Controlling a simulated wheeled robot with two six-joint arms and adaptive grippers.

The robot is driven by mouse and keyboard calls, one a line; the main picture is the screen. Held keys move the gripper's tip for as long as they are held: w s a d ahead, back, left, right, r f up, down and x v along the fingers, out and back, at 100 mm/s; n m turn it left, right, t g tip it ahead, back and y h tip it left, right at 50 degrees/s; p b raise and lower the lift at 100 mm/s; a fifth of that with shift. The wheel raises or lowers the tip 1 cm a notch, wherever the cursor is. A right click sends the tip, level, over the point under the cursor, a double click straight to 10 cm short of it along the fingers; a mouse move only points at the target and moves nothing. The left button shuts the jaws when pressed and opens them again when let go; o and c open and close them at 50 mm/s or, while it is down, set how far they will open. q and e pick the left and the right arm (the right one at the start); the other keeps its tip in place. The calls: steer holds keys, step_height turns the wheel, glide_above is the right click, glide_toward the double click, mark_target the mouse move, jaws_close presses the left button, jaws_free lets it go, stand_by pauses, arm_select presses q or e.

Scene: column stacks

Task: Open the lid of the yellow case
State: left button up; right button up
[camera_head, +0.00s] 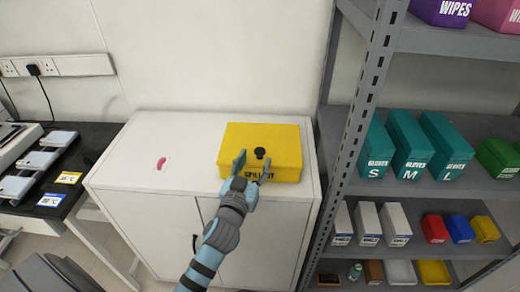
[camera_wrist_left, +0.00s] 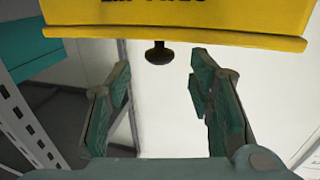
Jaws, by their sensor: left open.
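The yellow case (camera_head: 288,140) sits on top of the white cabinet, and its lid looks shut. A black knob (camera_head: 260,153) stands on the lid. My left gripper (camera_head: 252,168) is open at the front of the case, its fingers apart and partly covering the front lettering. In the left wrist view the yellow case (camera_wrist_left: 230,20) fills the top, and the knob (camera_wrist_left: 158,52) shows in line with the gap between my open fingers (camera_wrist_left: 160,72). Nothing is held, and I see no finger touching the knob. My right gripper is not in view.
A grey metal shelf (camera_head: 362,110) with teal glove boxes (camera_head: 408,140) stands close on the right. A dark bench (camera_head: 95,140) is on the left.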

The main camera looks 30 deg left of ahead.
mark_target(258, 155)
arm_select(q)
steer(key=w, duration=0.2)
steer(key=w+a, duration=0.1)
steer(key=w, duration=0.2)
steer(key=shift+w, duration=0.3)
steer(key=shift+c, duration=0.4)
jaws_close()
